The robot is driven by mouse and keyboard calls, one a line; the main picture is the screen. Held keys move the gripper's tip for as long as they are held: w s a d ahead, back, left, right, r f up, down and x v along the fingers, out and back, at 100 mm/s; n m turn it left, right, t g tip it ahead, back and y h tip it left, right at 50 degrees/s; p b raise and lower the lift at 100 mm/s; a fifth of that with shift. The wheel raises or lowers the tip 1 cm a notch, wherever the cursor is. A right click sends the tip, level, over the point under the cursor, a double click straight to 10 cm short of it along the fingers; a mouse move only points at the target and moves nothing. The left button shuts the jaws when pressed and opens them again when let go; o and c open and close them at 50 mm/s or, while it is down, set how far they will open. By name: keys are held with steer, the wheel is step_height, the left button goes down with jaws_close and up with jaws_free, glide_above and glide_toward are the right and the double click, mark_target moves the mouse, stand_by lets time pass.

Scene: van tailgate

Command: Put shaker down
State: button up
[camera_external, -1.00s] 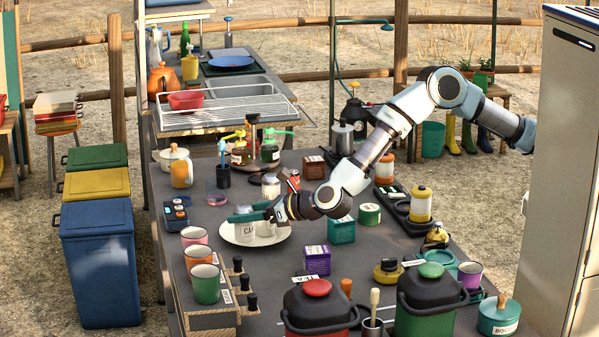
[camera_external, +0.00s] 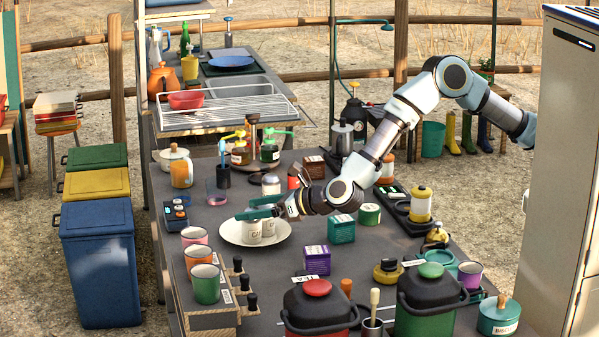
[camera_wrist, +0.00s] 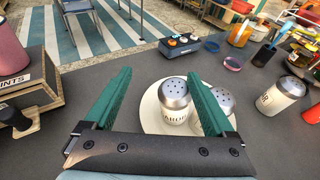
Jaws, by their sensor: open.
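My gripper (camera_external: 256,207) is open and empty, with its green fingers also in the wrist view (camera_wrist: 158,76). It is just above a white plate (camera_external: 282,234), also in the wrist view (camera_wrist: 151,118). Two white shakers with perforated metal lids stand upright on the plate. One shaker (camera_wrist: 175,101) shows between the fingers in the wrist view. The other shaker (camera_wrist: 226,101) is partly hidden behind the right finger. Their labels show near the plate's middle in the external view (camera_external: 252,231). A third shaker (camera_wrist: 279,97) stands on the counter off the plate, also in the external view (camera_external: 271,186).
Colored cups (camera_external: 205,284) stand at the front left of the counter. A control box (camera_wrist: 182,44) with knobs lies left of the plate. Green (camera_external: 341,229) and purple (camera_external: 317,260) boxes stand right of it. Bare counter surrounds the plate's front.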

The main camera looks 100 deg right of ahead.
steer(key=b+v, duration=0.2)
steer(key=v, duration=0.7)
steer(key=shift+s+a, duration=0.1)
steer(key=s+a+n+g+y+p, duration=0.1)
steer(key=s+a+n+y, duration=0.25)
steer(key=s+n, duration=0.6)
steer(key=s+a+n+g+y+p, duration=0.2)
steer(key=s+a+n+y, duration=0.15)
steer(key=n, duration=1.05)
steer(key=s+d+f+n+g+y+p, duration=0.1)
steer(key=s+n+g, duration=0.6)
steer(key=s+n, duration=1.1)
steer(key=s+d+f, duration=0.1)
steer(key=s, duration=0.8)
steer(key=shift+d+g+p, duration=0.3)
steer(key=shift+d+p, duration=0.1)
steer(key=shift+o, duration=0.3)
